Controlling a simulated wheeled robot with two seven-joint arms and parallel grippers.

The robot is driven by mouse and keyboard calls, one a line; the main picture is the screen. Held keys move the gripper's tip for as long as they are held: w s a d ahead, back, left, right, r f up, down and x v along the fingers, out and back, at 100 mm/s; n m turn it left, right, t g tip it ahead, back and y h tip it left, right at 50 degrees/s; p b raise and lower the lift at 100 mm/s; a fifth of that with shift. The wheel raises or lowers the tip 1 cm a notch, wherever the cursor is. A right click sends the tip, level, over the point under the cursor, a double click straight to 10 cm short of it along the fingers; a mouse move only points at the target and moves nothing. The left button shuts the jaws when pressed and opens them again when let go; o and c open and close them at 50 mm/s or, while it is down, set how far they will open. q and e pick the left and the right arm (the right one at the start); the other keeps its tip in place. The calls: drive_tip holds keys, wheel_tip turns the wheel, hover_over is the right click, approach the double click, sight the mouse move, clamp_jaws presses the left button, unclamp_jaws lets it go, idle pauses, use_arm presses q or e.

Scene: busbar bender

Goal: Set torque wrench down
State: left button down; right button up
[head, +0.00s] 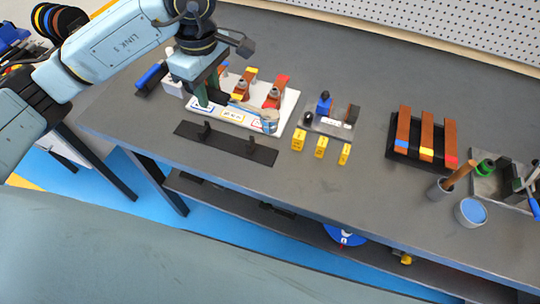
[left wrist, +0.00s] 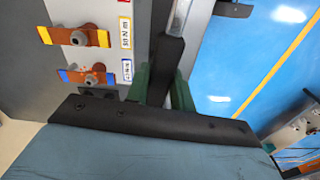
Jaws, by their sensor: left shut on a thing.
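My left gripper (head: 207,96) is over the left part of the workbench, at the left end of the white bolting board (head: 289,104). Its green fingers are shut on the torque wrench (head: 242,111), whose grey shaft seems to reach right along the board's front edge to a round end. In the left wrist view, the fingers (left wrist: 163,90) clasp the wrench's dark handle (left wrist: 168,60). A low black rack (head: 228,143) with two short uprights lies empty in front of the board. The wrench's height above the bench is unclear. My right gripper is out of view.
Yellow numbered blocks (head: 320,147) and a small fixture (head: 331,123) stand right of the board. Further right are a black tray with copper bars (head: 427,135), a cup (head: 440,187) and a blue-topped pot (head: 471,211). The bench (head: 225,183) is clear in front of the rack.

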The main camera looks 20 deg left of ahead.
use_arm(q)
drive_tip(key=shift+a+n, duration=0.15)
drive_tip(key=shift+n, duration=0.35)
drive_tip(key=shift+f, duration=0.35)
wheel_tip(320, 180, down, 6)
drive_tip(key=shift+f, duration=0.25)
wheel_tip(320, 180, down, 3)
drive_tip(key=shift+r+b, duration=0.1)
drive_tip(key=shift+b, duration=0.2)
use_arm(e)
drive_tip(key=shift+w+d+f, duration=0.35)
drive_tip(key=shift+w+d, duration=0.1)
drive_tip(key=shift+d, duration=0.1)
use_arm(q)
drive_tip(key=shift+f+b, duration=0.6)
drive_tip(key=shift+b, duration=0.05)
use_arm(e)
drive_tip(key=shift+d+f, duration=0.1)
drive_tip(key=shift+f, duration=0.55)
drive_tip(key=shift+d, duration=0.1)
use_arm(q)
drive_tip(key=c, duration=1.2)
unclamp_jaws()
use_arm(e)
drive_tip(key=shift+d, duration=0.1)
